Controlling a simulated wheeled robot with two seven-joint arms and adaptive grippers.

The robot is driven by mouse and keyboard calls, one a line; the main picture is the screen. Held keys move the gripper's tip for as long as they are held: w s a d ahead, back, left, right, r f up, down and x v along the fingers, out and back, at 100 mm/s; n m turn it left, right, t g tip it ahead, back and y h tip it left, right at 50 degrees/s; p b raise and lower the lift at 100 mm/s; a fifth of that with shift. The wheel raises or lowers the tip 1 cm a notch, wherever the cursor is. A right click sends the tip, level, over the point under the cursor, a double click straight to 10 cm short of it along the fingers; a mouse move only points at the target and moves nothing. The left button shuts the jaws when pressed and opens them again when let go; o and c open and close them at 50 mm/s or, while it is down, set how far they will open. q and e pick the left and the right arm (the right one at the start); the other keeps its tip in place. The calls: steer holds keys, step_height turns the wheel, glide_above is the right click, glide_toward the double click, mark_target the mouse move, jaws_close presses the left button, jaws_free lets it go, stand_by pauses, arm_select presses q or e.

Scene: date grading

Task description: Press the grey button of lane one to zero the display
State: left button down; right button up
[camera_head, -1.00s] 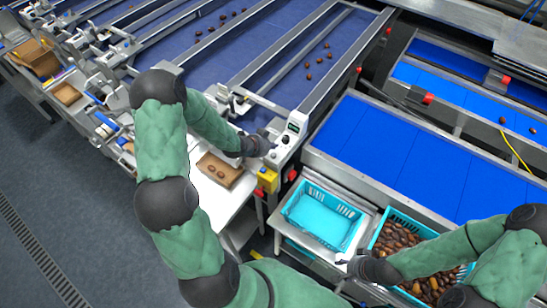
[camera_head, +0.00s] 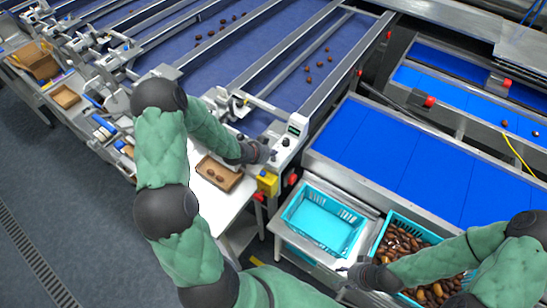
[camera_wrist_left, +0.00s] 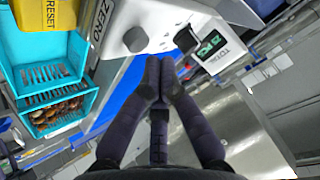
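The lane's white control box (camera_head: 284,145) stands at the near end of the blue belt, with a small display (camera_head: 297,127) on top. In the left wrist view the display (camera_wrist_left: 212,42) shows green digits beside the word TOTAL. A round grey button (camera_wrist_left: 137,39) sits near the ZERO label.
A yellow RESET box (camera_wrist_left: 45,27) is fixed beside the control box. A cardboard tray (camera_head: 232,183) with dates lies on the white table. An empty turquoise crate (camera_head: 300,190) and a date-filled one (camera_head: 384,222) stand at the right, below a wide blue belt (camera_head: 415,155).

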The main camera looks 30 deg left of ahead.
mark_target(272, 158)
stand_by(0.8)
arm_select(q)
steer(key=shift+f+b, duration=0.4)
steer(key=shift+b, duration=0.1)
steer(key=shift+f+b, duration=0.45)
stand_by(0.6)
steer(key=shift+r, duration=0.1)
steer(key=shift+r+p, duration=0.6)
steer(key=shift+r, duration=0.15)
steer(key=shift+r, duration=0.1)
steer(key=shift+r+p, duration=1.95)
steer(key=shift+r, duration=0.5)
